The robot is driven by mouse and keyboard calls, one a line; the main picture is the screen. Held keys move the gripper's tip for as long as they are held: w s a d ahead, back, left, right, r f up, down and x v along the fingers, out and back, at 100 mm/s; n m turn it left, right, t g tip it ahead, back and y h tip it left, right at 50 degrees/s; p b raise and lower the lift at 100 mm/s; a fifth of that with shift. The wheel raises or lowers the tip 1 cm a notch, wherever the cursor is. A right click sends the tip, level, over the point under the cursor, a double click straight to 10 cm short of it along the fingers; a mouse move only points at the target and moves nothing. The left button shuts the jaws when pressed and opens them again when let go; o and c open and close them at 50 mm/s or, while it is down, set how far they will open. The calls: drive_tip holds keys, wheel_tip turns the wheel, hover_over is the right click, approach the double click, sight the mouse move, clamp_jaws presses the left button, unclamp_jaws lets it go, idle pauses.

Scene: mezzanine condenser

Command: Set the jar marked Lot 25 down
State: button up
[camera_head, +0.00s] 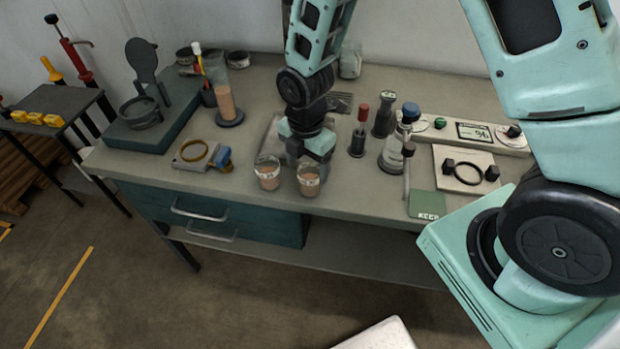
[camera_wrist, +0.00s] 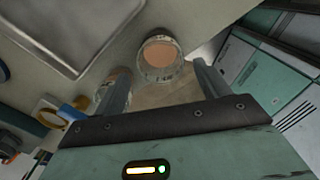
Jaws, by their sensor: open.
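Two small clear jars with pinkish-brown contents stand upright at the bench's front edge, a left jar (camera_head: 268,175) and a right jar (camera_head: 309,182). The right jar carries a pale label too small to read, so I cannot tell which is Lot 25. My gripper (camera_head: 308,160) points down just behind the right jar. In the wrist view, my gripper (camera_wrist: 160,70) is open, with one jar (camera_wrist: 160,56) ahead between its fingertips. I cannot tell if they touch it. Another jar (camera_wrist: 106,92) is partly hidden beside the left finger.
A flat metal tray (camera_wrist: 62,35) lies behind the jars. A yellow ring fixture (camera_head: 193,153) is to the left. A red-handled tool (camera_head: 358,130), bottles and a green KEEP card (camera_head: 427,204) stand or lie to the right. The bench edge (camera_head: 235,204) is close in front.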

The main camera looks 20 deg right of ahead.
drive_tip(key=shift+d+f+p, duration=0.2)
drive_tip(key=shift+f+p, duration=0.9)
drive_tip(key=shift+f, duration=1.65)
drive_tip(key=c, duration=1.2)
drive_tip(key=shift+o, duration=0.2)
drive_tip(key=shift+r, duration=0.1)
